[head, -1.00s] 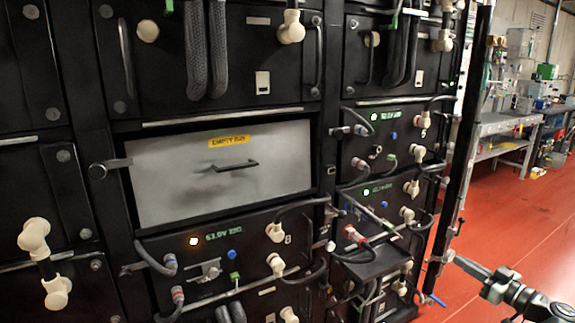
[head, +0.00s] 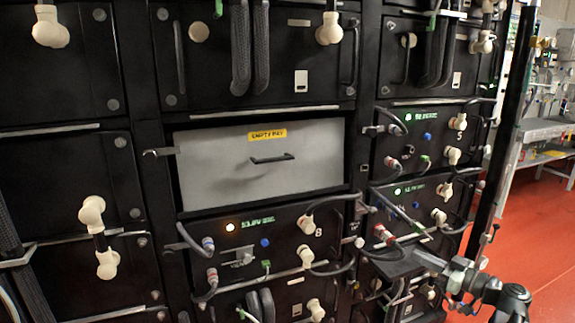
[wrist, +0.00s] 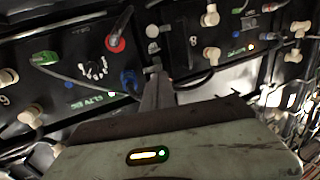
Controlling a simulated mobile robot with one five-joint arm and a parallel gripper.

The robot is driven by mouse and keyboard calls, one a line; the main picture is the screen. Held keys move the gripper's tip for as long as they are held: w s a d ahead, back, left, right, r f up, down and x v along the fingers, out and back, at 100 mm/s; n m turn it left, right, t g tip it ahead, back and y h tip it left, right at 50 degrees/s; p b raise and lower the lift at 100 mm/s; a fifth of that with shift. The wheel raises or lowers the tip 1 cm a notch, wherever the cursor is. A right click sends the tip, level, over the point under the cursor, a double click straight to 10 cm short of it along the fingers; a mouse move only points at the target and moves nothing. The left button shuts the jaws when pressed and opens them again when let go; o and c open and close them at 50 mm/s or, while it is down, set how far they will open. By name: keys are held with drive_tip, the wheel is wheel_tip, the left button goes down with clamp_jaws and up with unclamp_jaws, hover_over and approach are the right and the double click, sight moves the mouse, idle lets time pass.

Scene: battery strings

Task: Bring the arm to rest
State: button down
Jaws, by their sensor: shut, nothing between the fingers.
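My arm reaches in from the lower right of the head view, in front of the right column of the battery rack (head: 145,150). My gripper (wrist: 154,74) shows in the wrist view, its narrow fingers together with nothing between them. They point at the rack front, among cables and connectors; I cannot tell whether they touch anything. In the head view the fingertips are hard to pick out against the dark modules. The wide pale housing with a lit yellow and green indicator at the bottom of the wrist view is mine.
A grey blank panel (head: 230,180) with a yellow label fills one bay. Cream connectors (head: 92,212) and looped cables (head: 252,45) stick out from the modules. A dark upright post (head: 508,120) stands at the rack's right edge. Red floor (head: 545,240) and a workbench (head: 545,130) lie beyond.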

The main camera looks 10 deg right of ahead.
drive_tip(key=w+a+f+n+g+y, duration=0.1)
drive_tip(key=w+a+f+g, duration=0.15)
drive_tip(key=a, duration=0.65)
drive_tip(key=w+a+f+n+g, duration=0.1)
drive_tip(key=a+f+n+g, duration=0.15)
drive_tip(key=a, duration=0.65)
drive_tip(key=w+a+f+n+g+y, duration=0.1)
drive_tip(key=a+f+g, duration=0.2)
drive_tip(key=a, duration=0.6)
drive_tip(key=s+a+f+m+g+h, duration=0.3)
drive_tip(key=s+a+f+g+h, duration=0.4)
drive_tip(key=a+f, duration=0.6)
drive_tip(key=s+d+f+m+h, duration=0.25)
drive_tip(key=d+m+h, duration=0.25)
drive_tip(key=d+m, duration=0.35)
wheel_tip(320, 180, up, 27)
drive_tip(key=p, duration=2.7)
drive_tip(key=shift+s+d+r, duration=0.15)
drive_tip(key=shift+d+r, duration=0.05)
drive_tip(key=shift+d, duration=0.15)
